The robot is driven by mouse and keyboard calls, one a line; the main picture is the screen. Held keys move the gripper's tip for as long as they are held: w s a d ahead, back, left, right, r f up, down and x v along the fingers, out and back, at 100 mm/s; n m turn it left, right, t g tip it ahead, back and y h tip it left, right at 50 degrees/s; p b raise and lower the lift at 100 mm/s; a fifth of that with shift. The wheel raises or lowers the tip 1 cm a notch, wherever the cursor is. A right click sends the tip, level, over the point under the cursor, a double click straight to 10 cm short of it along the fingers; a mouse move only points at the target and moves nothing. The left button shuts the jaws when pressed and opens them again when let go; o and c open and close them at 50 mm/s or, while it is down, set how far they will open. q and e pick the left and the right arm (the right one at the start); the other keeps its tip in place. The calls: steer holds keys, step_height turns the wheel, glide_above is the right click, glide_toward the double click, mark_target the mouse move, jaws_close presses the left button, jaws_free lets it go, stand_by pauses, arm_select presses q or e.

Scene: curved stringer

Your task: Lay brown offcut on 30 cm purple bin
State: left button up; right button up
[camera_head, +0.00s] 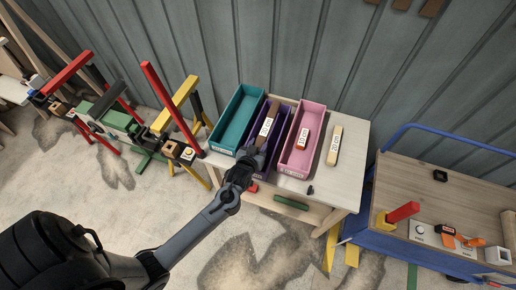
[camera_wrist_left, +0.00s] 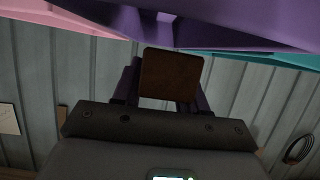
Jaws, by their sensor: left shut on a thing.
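The brown offcut (camera_head: 270,115) is a narrow brown piece with a white label on it. My left gripper (camera_head: 257,149) is shut on its near end, and the offcut points away toward the wall. The offcut appears over the purple bin (camera_head: 284,128), lengthwise with it; whether it touches the bin I cannot tell. In the left wrist view the offcut's brown end (camera_wrist_left: 170,74) sits between the fingers, with the purple bin (camera_wrist_left: 235,28) behind it. The arm and gripper hide the bin's near part. My right gripper is not in view.
A teal bin (camera_head: 226,133) stands left of the purple bin and a pink bin (camera_head: 290,162) right of it, holding an orange labelled thing (camera_head: 303,138). A pale labelled piece (camera_head: 334,146) lies on the table (camera_head: 352,160). A blue cart (camera_head: 350,238) stands to the right.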

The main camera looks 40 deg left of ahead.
arm_select(q)
steer(key=shift+f, duration=0.75)
steer(key=shift+f, duration=0.6)
steer(key=o, duration=1.2)
